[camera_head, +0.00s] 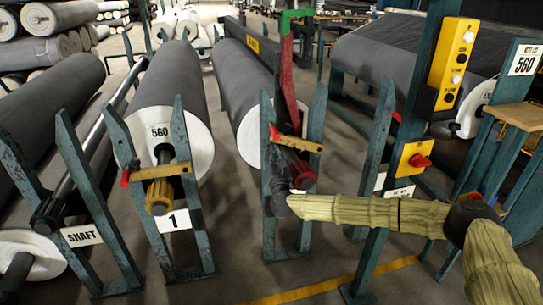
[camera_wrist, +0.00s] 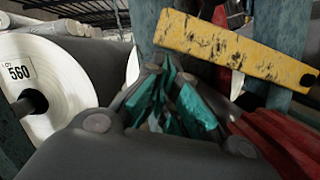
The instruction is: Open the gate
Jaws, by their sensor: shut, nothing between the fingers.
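A scuffed yellow gate bar (camera_head: 300,143) lies across the two teal posts of the middle rack, with a red knob at its left end. It fills the upper right of the wrist view (camera_wrist: 235,50). My gripper (camera_head: 280,186) is at the front of that rack, just below the bar. Its teal-padded fingers (camera_wrist: 172,90) are shut and empty in the wrist view. Whether they touch the bar or post, I cannot tell. A second yellow gate bar (camera_head: 158,172) crosses the left rack marked 1, also with a red knob at its left end.
A red ribbed shaft end (camera_head: 301,178) sits right beside my gripper, and close in the wrist view (camera_wrist: 275,142). Grey rolls (camera_head: 170,85) lie behind the racks. A post with a yellow button box (camera_head: 453,65) stands right. The floor in front is clear.

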